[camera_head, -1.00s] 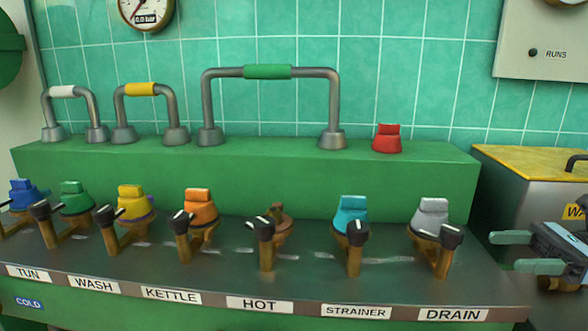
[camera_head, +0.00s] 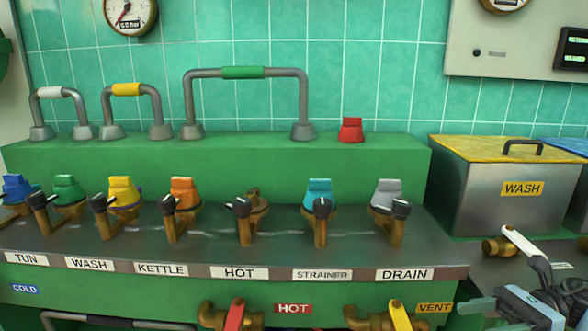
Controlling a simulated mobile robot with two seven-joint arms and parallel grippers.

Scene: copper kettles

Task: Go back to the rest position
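My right gripper (camera_head: 474,317) is at the bottom right corner, with its two teal fingers apart and nothing between them. It is in front of the green bench, below and to the right of the DRAIN label (camera_head: 404,275). The lower finger is partly cut off by the picture's edge. My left gripper is not in view.
Several brass taps with coloured knobs, such as the orange knob (camera_head: 184,192), line the dark counter. A red knob (camera_head: 350,130) stands on the green ledge (camera_head: 330,165). A WASH tank (camera_head: 490,205) stands right. Red (camera_head: 234,316) and yellow (camera_head: 399,317) valve levers are below.

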